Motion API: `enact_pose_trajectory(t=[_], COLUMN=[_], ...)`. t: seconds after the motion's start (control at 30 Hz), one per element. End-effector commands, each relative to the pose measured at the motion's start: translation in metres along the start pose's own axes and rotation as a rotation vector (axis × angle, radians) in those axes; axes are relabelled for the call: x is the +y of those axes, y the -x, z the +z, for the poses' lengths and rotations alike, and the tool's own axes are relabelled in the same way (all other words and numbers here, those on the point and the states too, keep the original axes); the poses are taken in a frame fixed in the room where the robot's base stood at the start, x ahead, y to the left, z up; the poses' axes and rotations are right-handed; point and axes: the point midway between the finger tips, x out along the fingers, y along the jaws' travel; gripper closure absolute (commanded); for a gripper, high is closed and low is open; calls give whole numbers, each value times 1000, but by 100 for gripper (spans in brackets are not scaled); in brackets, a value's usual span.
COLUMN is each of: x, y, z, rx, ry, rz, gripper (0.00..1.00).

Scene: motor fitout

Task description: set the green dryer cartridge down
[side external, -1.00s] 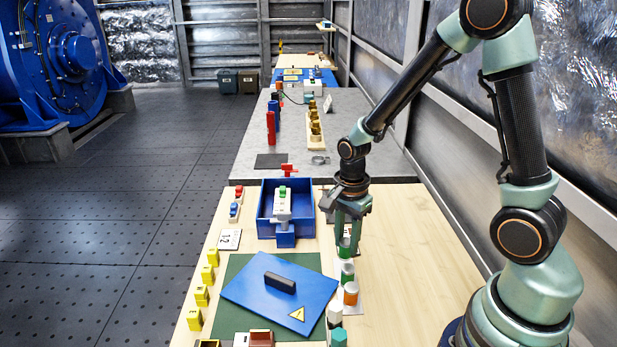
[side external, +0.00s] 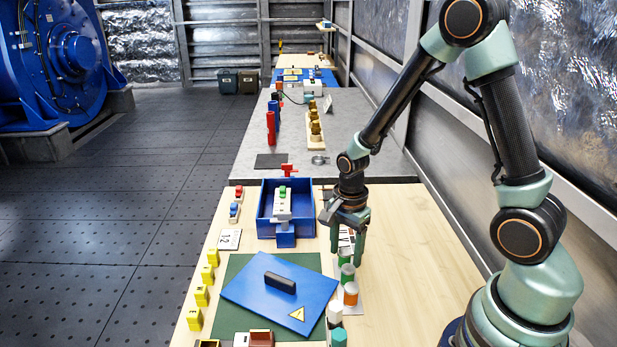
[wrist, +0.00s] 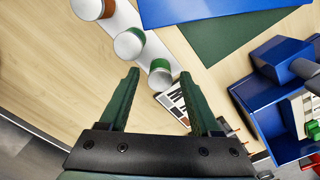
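A green cartridge (side external: 343,258) with a pale top stands upright on a white strip (side external: 360,305). It also shows in the wrist view (wrist: 160,79), between the fingertips in the picture. A second green cartridge (side external: 347,275) stands just nearer on the strip, also seen in the wrist view (wrist: 132,49). My gripper (side external: 347,256) is open, its fingers on either side of the farther green cartridge in the picture. The wrist view shows my gripper (wrist: 160,73) with its fingers spread and nothing clamped. I cannot tell how far the fingertips are above the cartridge.
An orange cartridge (side external: 351,293) stands nearer on the strip. A blue bin (side external: 267,220) is to the left, and a blue panel (side external: 250,295) lies on a green mat (side external: 234,270). A printed card (side external: 346,234) lies behind my gripper. Bare table is clear to the right.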

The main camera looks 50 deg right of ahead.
Motion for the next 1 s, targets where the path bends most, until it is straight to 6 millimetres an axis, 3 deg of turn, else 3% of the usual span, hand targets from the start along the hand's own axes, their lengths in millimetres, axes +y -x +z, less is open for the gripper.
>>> enact_pose_trajectory(t=[0.27,0.7,1.0], x=[-1,-1,0], y=[17,97,125], z=[0,0,1], rx=[1,1,1], ry=[0,0,19], rz=[-5,-5,-9], gripper=[36,36,36])
